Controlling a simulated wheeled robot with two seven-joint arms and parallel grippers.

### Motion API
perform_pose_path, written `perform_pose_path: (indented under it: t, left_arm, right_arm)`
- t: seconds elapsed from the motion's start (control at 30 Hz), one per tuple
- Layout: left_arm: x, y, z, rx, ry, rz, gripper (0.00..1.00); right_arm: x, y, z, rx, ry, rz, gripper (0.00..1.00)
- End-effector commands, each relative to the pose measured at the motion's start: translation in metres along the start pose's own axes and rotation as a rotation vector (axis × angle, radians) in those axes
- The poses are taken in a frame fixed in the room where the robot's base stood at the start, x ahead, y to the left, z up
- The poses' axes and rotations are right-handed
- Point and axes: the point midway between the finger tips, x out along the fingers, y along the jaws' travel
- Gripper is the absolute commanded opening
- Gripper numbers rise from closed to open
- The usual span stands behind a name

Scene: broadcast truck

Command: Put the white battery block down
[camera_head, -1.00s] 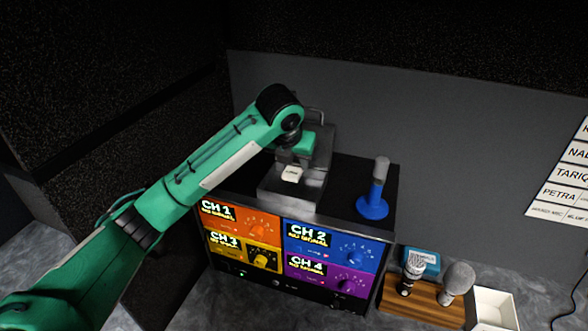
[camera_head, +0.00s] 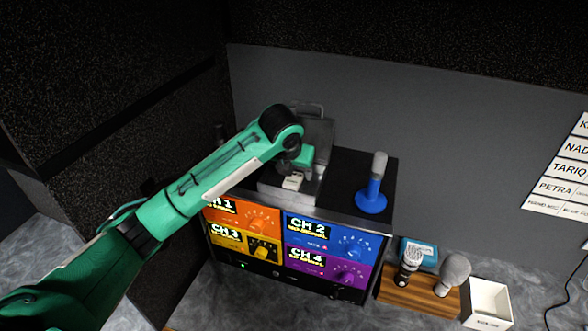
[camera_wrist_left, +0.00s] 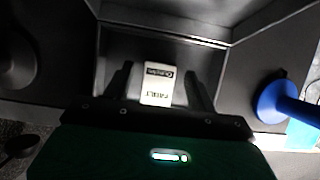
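The white battery block (camera_head: 292,182) is at the open grey case (camera_head: 318,133) on top of the rack; in the wrist view the block (camera_wrist_left: 158,83) has dark print on it. My left gripper (camera_head: 300,163) is right over the block. In the wrist view the dark fingers of my left gripper (camera_wrist_left: 160,88) stand on both sides of the block, with a narrow dark gap on each side, so it looks open. The block's underside is hidden, so its contact with the case is not visible. My right gripper is not in view.
The rack (camera_head: 290,285) has several coloured channel panels. A blue stand (camera_head: 370,201) with a grey top is right of the case. Microphones (camera_head: 452,270) on a wooden holder, a blue box (camera_head: 420,250) and a white tray (camera_head: 489,303) are lower right. The rack's top between case and stand is clear.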

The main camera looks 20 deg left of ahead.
Motion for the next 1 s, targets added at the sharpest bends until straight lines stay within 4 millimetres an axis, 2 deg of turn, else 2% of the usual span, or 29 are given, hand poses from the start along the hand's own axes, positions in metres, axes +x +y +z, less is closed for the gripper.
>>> perform_pose_path:
  t: [0.27,0.37,0.47,0.8,1.0]
  left_arm:
    - [-0.002,0.0,0.001,0.0,-0.001,-0.001,0.57]
    - [-0.009,0.0,0.002,0.0,-0.005,-0.001,0.57]
    - [-0.024,0.0,0.001,0.001,-0.008,0.0,0.57]
    - [-0.091,0.0,0.0,0.001,-0.006,0.0,0.57]
    - [-0.114,0.0,0.001,0.0,-0.003,0.0,0.57]
  right_arm:
    - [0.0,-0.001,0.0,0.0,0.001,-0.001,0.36]
    - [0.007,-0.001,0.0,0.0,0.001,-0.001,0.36]
    - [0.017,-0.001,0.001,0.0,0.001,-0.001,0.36]
    - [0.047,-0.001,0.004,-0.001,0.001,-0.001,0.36]
    - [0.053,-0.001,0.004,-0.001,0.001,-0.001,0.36]
